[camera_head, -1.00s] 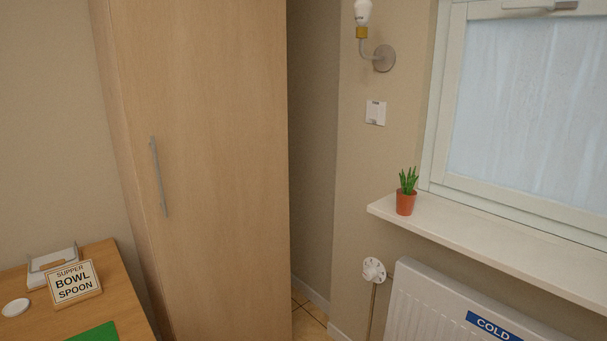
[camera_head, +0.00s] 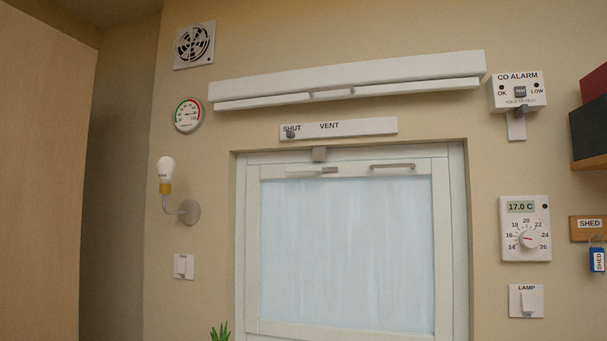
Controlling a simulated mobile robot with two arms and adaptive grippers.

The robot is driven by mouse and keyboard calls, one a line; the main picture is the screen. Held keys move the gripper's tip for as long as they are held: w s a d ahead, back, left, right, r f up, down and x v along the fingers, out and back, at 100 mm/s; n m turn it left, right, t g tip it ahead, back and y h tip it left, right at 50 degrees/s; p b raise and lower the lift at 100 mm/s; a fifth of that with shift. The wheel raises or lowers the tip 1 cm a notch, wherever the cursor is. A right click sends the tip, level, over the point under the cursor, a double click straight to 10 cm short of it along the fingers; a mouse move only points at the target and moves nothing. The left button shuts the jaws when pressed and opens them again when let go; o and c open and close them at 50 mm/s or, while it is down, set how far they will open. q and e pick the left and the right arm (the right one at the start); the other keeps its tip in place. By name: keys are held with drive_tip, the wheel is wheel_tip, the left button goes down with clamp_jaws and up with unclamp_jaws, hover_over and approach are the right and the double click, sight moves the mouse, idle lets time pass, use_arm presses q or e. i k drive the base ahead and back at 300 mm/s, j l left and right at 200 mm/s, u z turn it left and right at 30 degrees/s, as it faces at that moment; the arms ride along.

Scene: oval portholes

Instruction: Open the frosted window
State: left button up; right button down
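The frosted window (camera_head: 345,255) is in the middle of the head view, in a white frame set into a recess of the beige wall. Its pale blue pane is misted, and its sash looks shut in the frame. A white and grey handle (camera_head: 312,170) lies flat along the top rail, left of centre. A grey bar handle (camera_head: 392,166) sits on the same rail to its right. A small grey block (camera_head: 319,154) is at the top of the frame. The window's bottom edge is out of view. Neither of my grippers is in view.
A vent slider (camera_head: 338,128) marked SHUT is above the window, under a long white housing (camera_head: 347,80). A wall lamp (camera_head: 182,200) and plant tip (camera_head: 220,331) are left. A CO alarm (camera_head: 518,92), thermostat (camera_head: 525,228) and lamp switch (camera_head: 526,301) are right. A wooden cabinet (camera_head: 40,180) stands far left.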

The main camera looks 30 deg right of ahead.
sight(360, 252)
drive_tip(key=i+l, duration=0.2)
drive_tip(key=i+l+z, duration=0.1)
drive_tip(key=z, duration=0.3)
drive_tip(key=i+z, duration=0.15)
drive_tip(key=z, duration=0.3)
drive_tip(key=i+z, duration=0.1)
drive_tip(key=z, duration=0.3)
